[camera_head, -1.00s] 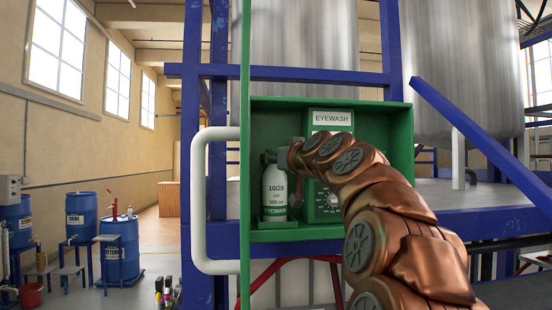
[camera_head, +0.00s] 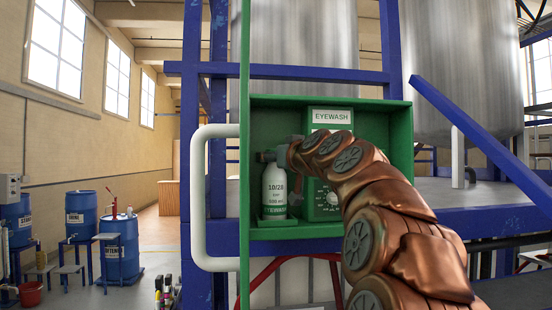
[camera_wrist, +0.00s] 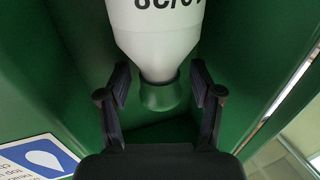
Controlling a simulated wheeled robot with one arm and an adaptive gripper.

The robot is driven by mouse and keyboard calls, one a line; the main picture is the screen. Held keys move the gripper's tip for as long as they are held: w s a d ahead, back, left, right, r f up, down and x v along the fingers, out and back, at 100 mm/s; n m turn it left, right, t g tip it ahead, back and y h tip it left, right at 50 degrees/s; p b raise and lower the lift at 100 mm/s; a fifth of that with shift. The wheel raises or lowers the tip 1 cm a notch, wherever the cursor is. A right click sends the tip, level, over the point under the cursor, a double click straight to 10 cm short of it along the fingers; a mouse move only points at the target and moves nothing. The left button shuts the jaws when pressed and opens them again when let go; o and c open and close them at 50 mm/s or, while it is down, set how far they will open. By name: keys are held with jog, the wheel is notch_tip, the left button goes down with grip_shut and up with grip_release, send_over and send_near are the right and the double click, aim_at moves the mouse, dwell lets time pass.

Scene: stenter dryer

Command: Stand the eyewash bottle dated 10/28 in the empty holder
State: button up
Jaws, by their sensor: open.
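The white eyewash bottle (camera_head: 275,187) dated 10/28 stands upright in the left part of the green eyewash cabinet (camera_head: 380,107). Its foot is at a green holder (camera_head: 274,222) marked EYEWASH, and it appears seated there. My gripper (camera_head: 268,156) is at the bottle's top, reaching in from the right. In the wrist view, my gripper (camera_wrist: 160,85) is open, with one finger on each side of the bottle's green neck (camera_wrist: 160,97). A gap shows at both fingers. The white bottle body (camera_wrist: 157,32) lies beyond, with its date upside down.
A white pipe rail (camera_head: 199,200) and blue frame post (camera_head: 192,120) stand left of the cabinet. A blue and white sign (camera_wrist: 38,158) shows in the wrist view.

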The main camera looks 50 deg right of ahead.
jog(key=b+v, duration=0.4)
jog(key=v, duration=0.8)
jog(key=shift+w, duration=0.1)
